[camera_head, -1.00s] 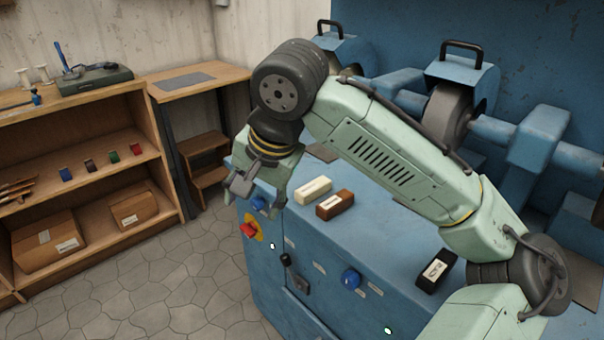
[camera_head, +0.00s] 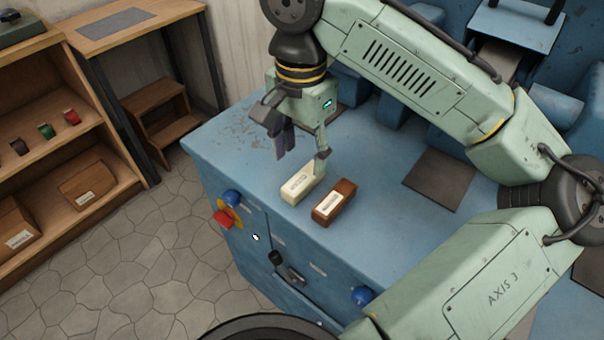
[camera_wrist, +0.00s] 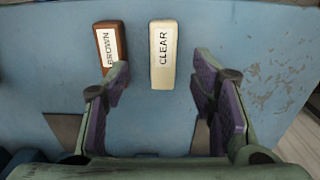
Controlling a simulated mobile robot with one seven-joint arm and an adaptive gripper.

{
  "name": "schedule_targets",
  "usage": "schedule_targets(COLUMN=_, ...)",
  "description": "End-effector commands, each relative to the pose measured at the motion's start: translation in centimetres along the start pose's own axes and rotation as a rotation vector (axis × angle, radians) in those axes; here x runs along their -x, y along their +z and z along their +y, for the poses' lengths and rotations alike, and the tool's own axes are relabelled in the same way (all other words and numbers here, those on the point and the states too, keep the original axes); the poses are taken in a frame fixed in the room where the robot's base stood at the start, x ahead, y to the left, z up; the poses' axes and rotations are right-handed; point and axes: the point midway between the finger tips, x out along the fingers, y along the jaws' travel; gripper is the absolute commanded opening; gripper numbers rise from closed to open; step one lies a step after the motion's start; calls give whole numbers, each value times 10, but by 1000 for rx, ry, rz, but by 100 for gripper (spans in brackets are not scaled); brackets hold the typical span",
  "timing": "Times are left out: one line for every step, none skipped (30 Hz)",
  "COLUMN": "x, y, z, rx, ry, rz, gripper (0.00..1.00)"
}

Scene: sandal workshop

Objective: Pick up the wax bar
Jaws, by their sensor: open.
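A cream bar (camera_head: 298,186) lies on the blue machine top near its front edge; in the wrist view its label reads CLEAR (camera_wrist: 163,56). A brown bar (camera_head: 334,203) lies beside it, labelled BROWN in the wrist view (camera_wrist: 109,46). My gripper (camera_head: 303,153) is open and points down just above and behind the cream bar. The left finger covers part of the brown bar's lower end.
The blue machine top (camera_head: 380,215) is clear left of the bars. A dark square plate (camera_head: 440,180) lies to their right. Blue and red buttons (camera_head: 223,217) sit on the machine's front. Wooden shelves (camera_head: 60,150) stand at the left, beyond the stone floor.

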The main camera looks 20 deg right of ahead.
Motion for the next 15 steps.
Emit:
schedule_targets(x=-6, y=0, z=1, rx=0, ry=1, rz=0, gripper=52)
schedule_targets(x=-10, y=0, z=1, rx=-1, ry=1, rz=1, gripper=52)
schedule_targets(x=-13, y=0, z=0, rx=0, ry=0, rz=0, gripper=52)
schedule_targets(x=-16, y=0, z=0, rx=0, ry=-1, rz=0, gripper=52)
schedule_targets(x=-17, y=0, z=0, rx=1, ry=-1, rz=0, gripper=52)
schedule_targets(x=-20, y=0, z=0, rx=1, ry=-1, rz=0, gripper=52)
schedule_targets(x=-22, y=0, z=0, rx=1, ry=0, rz=1, gripper=52)
schedule_targets(x=-24, y=0, z=0, rx=1, ry=0, rz=1, gripper=52)
schedule_targets(x=-29, y=0, z=-1, rx=1, ry=1, rz=0, gripper=52)
schedule_targets(x=-33, y=0, z=-1, rx=1, ry=1, rz=-1, gripper=52)
schedule_targets(x=-37, y=0, z=-2, rx=1, ry=1, rz=1, gripper=52)
schedule_targets(x=-44, y=0, z=-2, rx=0, ry=1, rz=-1, gripper=52)
schedule_targets(x=-48, y=-1, z=-3, rx=0, ry=1, rz=0, gripper=52)
schedule_targets(x=-54, y=-1, z=-3, rx=0, ry=1, rz=0, gripper=52)
schedule_targets(x=-59, y=-1, z=-3, rx=0, ry=0, rz=0, gripper=52)
